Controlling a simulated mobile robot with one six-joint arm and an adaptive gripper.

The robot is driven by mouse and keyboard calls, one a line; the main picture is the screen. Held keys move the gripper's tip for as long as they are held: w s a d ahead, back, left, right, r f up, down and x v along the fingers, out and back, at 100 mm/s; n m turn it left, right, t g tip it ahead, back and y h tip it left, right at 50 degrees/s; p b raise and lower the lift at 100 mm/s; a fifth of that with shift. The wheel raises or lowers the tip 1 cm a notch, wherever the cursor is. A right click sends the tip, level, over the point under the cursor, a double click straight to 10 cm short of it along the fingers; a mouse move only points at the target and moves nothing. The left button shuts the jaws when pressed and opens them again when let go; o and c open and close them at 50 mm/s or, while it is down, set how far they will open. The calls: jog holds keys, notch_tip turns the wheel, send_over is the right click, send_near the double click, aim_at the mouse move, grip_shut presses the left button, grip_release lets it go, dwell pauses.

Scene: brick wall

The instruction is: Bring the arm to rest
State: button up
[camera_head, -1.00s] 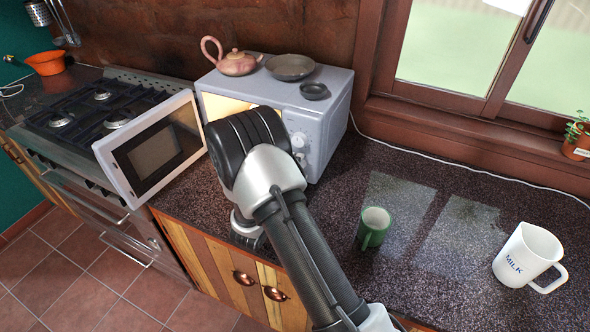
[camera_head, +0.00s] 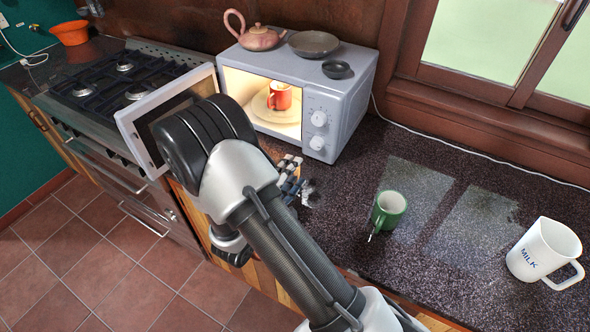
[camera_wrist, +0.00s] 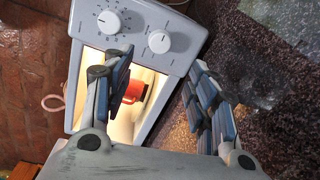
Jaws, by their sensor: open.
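My gripper (camera_head: 292,180) is in front of the microwave, low over the counter edge, partly hidden behind my own arm in the head view. In the wrist view my gripper (camera_wrist: 165,100) has its two blue-padded fingers spread apart with nothing between them. Beyond them, the microwave (camera_head: 345,105) stands open and lit, and its control panel with two knobs also shows in the wrist view (camera_wrist: 140,35). A red mug (camera_head: 279,96) stands on the plate inside it, apart from my gripper. The microwave door (camera_head: 150,115) is swung open to the left, partly behind my arm.
A green mug (camera_head: 389,209) and a white milk jug (camera_head: 543,250) stand on the dark counter (camera_head: 430,285) to the right. A teapot (camera_head: 259,38), a grey plate (camera_head: 313,43) and a small dark bowl (camera_head: 337,69) sit on the microwave. A stove (camera_head: 110,100) is at the left.

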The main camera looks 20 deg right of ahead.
dwell(0.3)
jog(key=s+d+r+m+g+y, duration=0.1)
jog(key=s+d+r+m+g, duration=0.3)
jog(key=s+r+g, duration=0.4)
jog(key=s+d+r+m+g+y, duration=0.1)
jog(key=s+d+r+m+g, duration=0.3)
jog(key=s, duration=0.5)
jog(key=s+a+r+t+y, duration=0.3)
jog(key=s+a+y, duration=0.1)
jog(key=a+y, duration=0.2)
jog(key=s+a+r+m+t+y, duration=0.1)
jog(key=s+a+r+t+y, duration=0.2)
jog(key=a, duration=0.6)
jog(key=s+y, duration=0.2)
jog(key=shift+s+r+y, duration=0.3)
jog(key=shift+r+y, duration=0.05)
jog(key=shift+y, duration=0.05)
